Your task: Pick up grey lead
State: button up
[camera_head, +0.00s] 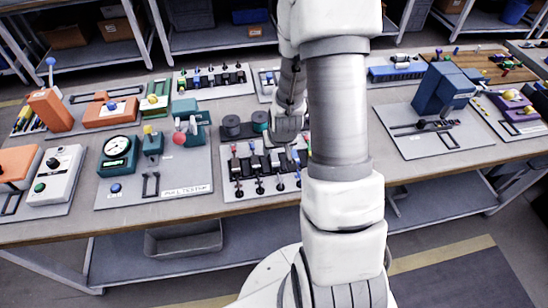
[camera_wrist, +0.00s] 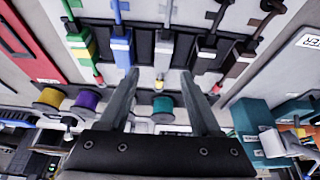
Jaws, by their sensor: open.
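The grey lead (camera_wrist: 163,48) shows in the wrist view at top centre. It has a pale grey body and a yellowish tip, and sits in a row on a dark holder (camera_wrist: 142,45) between a blue lead (camera_wrist: 121,46) and a black lead (camera_wrist: 207,52). My gripper (camera_wrist: 158,76) is open, with its fingers on either side of the grey lead's tip in the picture. I cannot tell the remaining gap in depth.
A green-yellow lead (camera_wrist: 82,45) and a brown lead (camera_wrist: 240,58) are in the same row. Coloured spools (camera_wrist: 87,101) lie below it in the wrist view. A pull tester (camera_head: 172,175) stands left of the lead board, and a blue machine (camera_head: 442,90) stands to the right.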

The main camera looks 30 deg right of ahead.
aim_at(274, 157)
jog(key=shift+a+x, duration=0.15)
jog(key=shift+x, duration=1.1)
jog(key=shift+a+x, duration=0.1)
jog(key=shift+x, duration=1.15)
jog(key=shift+s, duration=0.1)
grip_shut()
